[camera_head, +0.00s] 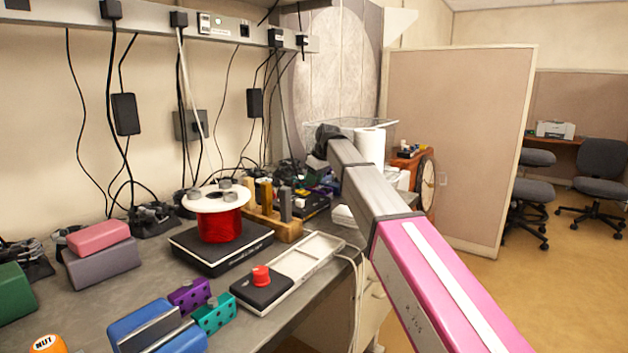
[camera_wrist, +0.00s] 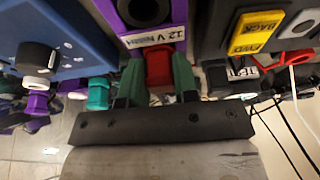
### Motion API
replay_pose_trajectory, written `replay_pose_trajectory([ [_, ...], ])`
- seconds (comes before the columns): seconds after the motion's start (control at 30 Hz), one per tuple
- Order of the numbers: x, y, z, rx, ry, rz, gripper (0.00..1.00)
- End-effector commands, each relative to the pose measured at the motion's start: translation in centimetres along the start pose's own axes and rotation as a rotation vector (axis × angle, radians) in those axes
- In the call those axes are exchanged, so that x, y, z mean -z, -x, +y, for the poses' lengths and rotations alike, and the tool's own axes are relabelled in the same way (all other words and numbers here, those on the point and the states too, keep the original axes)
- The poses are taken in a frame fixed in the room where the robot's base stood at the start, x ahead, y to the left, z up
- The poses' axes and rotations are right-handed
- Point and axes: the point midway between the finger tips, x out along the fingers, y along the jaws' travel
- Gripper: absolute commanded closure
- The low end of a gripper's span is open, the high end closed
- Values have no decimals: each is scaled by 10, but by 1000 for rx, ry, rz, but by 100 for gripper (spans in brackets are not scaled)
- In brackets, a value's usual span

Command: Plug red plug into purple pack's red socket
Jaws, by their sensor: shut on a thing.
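In the wrist view my gripper (camera_wrist: 157,88) has green fingers shut on the red plug (camera_wrist: 158,67). The purple pack (camera_wrist: 180,40) is just beyond it, with a white label reading "12 V NiMH" and a dark round part above. The red plug's far end is right at the pack's label edge. I cannot make out the pack's red socket, nor whether the plug is touching the pack or inside it. In the head view my arm reaches to the cluttered far end of the bench, and my gripper cannot be made out there.
A blue box (camera_wrist: 75,38) with a black knob stands left of the pack, with a teal connector (camera_wrist: 98,93) near it. A dark box with a yellow FWD/BACK switch (camera_wrist: 255,32) and red wire is close on the right. A red wire spool (camera_head: 220,222) stands on the bench.

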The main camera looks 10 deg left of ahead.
Motion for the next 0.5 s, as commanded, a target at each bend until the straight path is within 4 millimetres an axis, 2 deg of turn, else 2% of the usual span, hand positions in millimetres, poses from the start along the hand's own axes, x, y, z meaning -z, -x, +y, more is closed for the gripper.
replay_pose_trajectory([
  [0.43, -1, -2, 0, 0, 0, -1, 93],
  [0.47, -1, -2, 0, 0, 0, -1, 69],
  [0.5, -1, -2, 0, 0, 0, -1, 56],
])
